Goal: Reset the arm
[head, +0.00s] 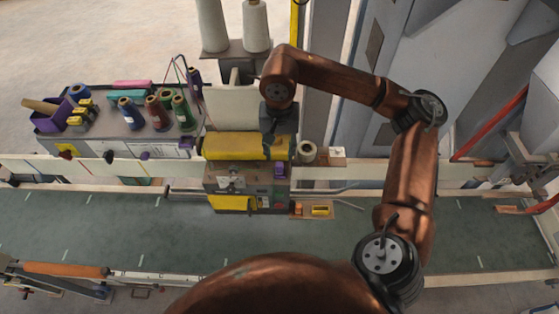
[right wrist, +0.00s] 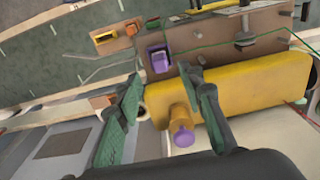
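My copper right arm reaches over the sewing machine (head: 245,147), and its dark gripper (head: 278,150) hangs at the right end of the machine's yellow housing (head: 235,147). In the right wrist view the gripper (right wrist: 162,78) has its two green-padded fingers apart, with nothing held between them. The yellow housing (right wrist: 255,95) and a purple-tipped knob (right wrist: 181,133) show between and beyond the fingers. I cannot tell whether a finger touches the housing. My left gripper is in neither view.
A grey bench (head: 110,128) with thread spools and a purple bin (head: 52,115) stands at the left. White cones (head: 256,25) stand behind the machine. A green conveyor belt (head: 120,225) runs across the front and looks clear. Grey panels and red bars stand at the right.

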